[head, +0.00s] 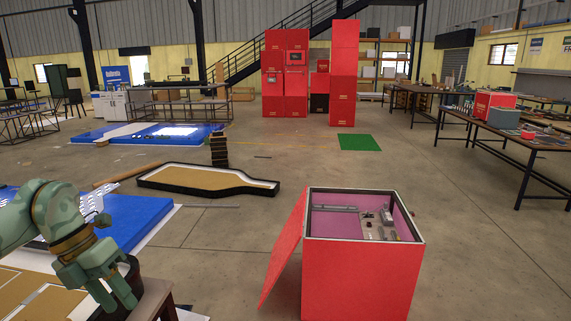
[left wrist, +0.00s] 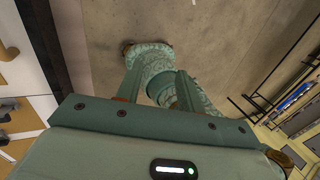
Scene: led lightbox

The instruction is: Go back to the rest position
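My left gripper (head: 115,295) hangs at the lower left of the head view, fingers pointing down. It is beside a dark round object (head: 131,272), which it partly hides; I cannot tell whether they touch. In the left wrist view, green parts of my arm and gripper (left wrist: 165,80) extend over bare floor, and the finger gap is not clear. My right gripper is in neither view. A red box (head: 360,275) with an open top and pink inner walls stands at centre right, with small parts inside. A red panel (head: 284,250) leans against its left side.
A brown table corner (head: 155,295) is under the dark object. A blue platform (head: 135,215) and a black-edged tan tray shape (head: 205,178) lie on the floor at left. Workbenches (head: 520,138) stand at far right. The floor right of the red box is clear.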

